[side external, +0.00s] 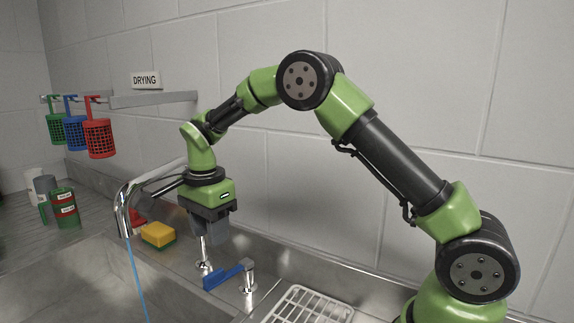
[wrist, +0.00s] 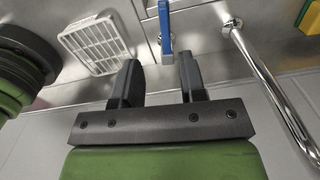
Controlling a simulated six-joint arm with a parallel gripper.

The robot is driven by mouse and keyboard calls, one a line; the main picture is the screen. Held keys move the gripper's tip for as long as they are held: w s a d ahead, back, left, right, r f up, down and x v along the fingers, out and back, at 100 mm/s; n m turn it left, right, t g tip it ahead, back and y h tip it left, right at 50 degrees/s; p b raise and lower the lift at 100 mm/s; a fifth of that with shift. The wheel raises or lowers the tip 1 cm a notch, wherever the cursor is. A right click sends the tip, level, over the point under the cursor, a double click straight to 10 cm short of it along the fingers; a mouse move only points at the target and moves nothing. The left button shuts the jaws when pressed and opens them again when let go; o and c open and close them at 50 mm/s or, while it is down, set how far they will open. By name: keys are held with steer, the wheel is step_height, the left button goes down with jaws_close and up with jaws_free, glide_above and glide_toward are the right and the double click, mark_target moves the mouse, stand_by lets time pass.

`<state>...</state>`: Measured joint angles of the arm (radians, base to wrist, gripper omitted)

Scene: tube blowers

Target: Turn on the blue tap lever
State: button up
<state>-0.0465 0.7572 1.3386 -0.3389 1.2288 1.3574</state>
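The blue tap lever (side external: 228,276) sits on a short chrome post at the sink's back rim. In the wrist view the lever (wrist: 166,30) appears beyond the fingertips, in line with the gap between them. My gripper (side external: 210,246) points down above and slightly behind the lever, apart from it. In the wrist view my gripper (wrist: 159,62) is open with nothing between its two dark fingers. The chrome spout (side external: 122,205) arches over the basin. A thin light-blue stream (side external: 137,285) hangs down from its end.
A yellow-green sponge (side external: 158,235) and a red object (side external: 137,218) are on the rim behind the spout. A white rack (side external: 308,305) lies right of the lever. Green, blue and red baskets (side external: 99,138) hang on the wall rail. Cups (side external: 64,208) stand far left.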

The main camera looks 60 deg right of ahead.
steer(key=s+r+n+t+y, duration=0.1)
steer(key=s+r+n+t, duration=0.4)
steer(key=s+r+n, duration=0.5)
steer(key=shift+s+a+r+n+y, duration=0.35)
steer(key=shift+s+r, duration=1.95)
steer(key=shift+s, duration=1)
